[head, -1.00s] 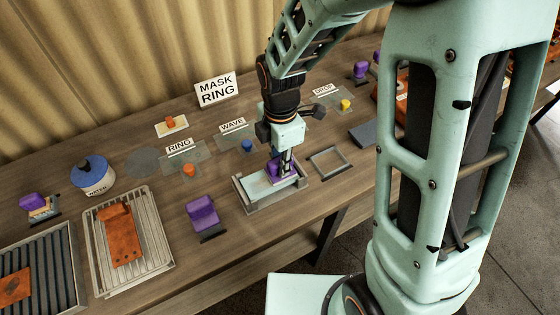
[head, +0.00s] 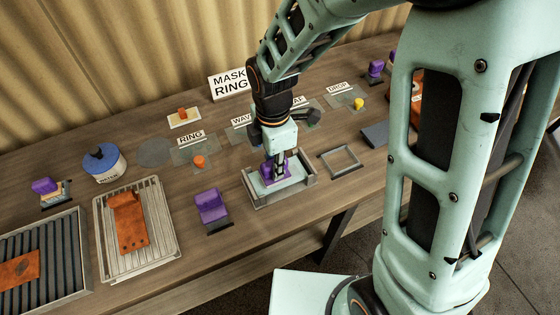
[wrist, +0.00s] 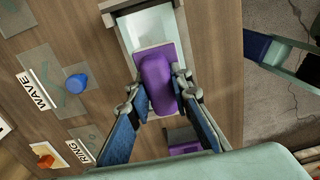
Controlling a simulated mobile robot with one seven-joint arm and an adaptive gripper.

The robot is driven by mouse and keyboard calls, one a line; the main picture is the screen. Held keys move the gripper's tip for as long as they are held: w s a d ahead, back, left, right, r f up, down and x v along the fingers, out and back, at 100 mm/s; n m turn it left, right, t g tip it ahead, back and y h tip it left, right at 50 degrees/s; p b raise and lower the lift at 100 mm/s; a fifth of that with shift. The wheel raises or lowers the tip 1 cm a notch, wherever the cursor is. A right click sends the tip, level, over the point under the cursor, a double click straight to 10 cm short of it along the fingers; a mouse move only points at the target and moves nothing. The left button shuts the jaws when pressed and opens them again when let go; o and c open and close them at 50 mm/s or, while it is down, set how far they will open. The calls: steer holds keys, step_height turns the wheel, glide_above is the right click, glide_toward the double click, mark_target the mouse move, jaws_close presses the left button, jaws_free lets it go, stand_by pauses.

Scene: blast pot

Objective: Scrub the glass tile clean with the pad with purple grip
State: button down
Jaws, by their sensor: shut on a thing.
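The pale glass tile (head: 297,182) lies in a grey, raised-edge holder (head: 281,201) on the bench. In the wrist view a bare stretch of the tile (wrist: 150,28) shows beyond the pad. My gripper (head: 278,171) is shut on the purple grip of the pad (wrist: 157,82), with a finger on each side of it. The pad is over the tile within the holder and looks to be down on it; its underside is hidden. The tile under the pad and my fingers cannot be seen.
A second purple-gripped block (head: 211,206) stands left of the holder. An empty square frame (head: 339,161) lies to the right. Stencil sheets with knobs, including RING (head: 199,161), lie behind. A slatted tray (head: 160,240) and water pot (head: 104,164) stand left.

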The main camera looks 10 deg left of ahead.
steer(key=shift+s+a, duration=0.7)
steer(key=shift+a, duration=0.15)
steer(key=shift+w+d, duration=0.1)
steer(key=shift+w, duration=0.05)
steer(key=shift+w+d+r+p, duration=0.1)
steer(key=shift+w+d+p, duration=0.15)
steer(key=shift+w+d, duration=0.25)
steer(key=shift+w+d+r+p, duration=0.1)
steer(key=shift+w+d+p, duration=0.15)
steer(key=shift+d, duration=0.4)
steer(key=shift+w+d, duration=0.1)
steer(key=shift+w, duration=0.05)
steer(key=shift+w+d+f, duration=0.1)
steer(key=shift+w+d, duration=0.3)
steer(key=shift+d, duration=0.25)
steer(key=shift+w+d+f, duration=0.1)
steer(key=shift+w+d, duration=0.25)
steer(key=shift+d, duration=0.3)
